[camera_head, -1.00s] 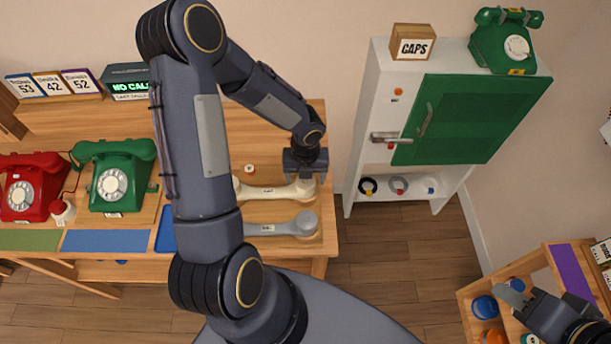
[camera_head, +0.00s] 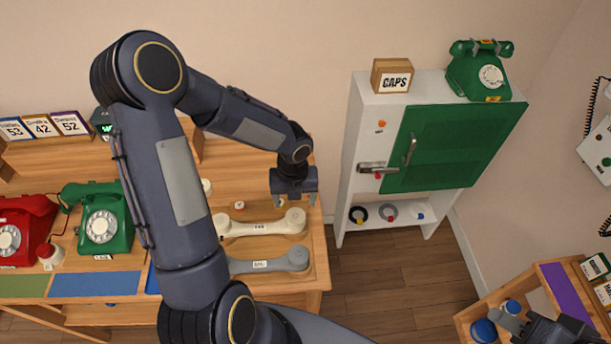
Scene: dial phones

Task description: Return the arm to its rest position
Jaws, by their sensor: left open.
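My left gripper (camera_head: 294,197) is open and empty. It hangs above the right end of the wooden desk (camera_head: 314,262), just beyond the right end of a cream handset (camera_head: 258,226). A grey handset (camera_head: 268,262) lies on the desk nearer to me. My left arm crosses the middle of the view and hides part of the desk. My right gripper (camera_head: 507,322) is at the lower right, by the wooden shelf unit; its fingers are partly cut by the frame edge, and their opening is unclear.
A red phone (camera_head: 10,238) and a green phone (camera_head: 102,226) stand on the desk at left. A white cabinet (camera_head: 354,150) with a green door (camera_head: 455,145) stands at right, carrying a CAPS box (camera_head: 391,75) and another green phone (camera_head: 481,75). Floor (camera_head: 385,285) between is clear.

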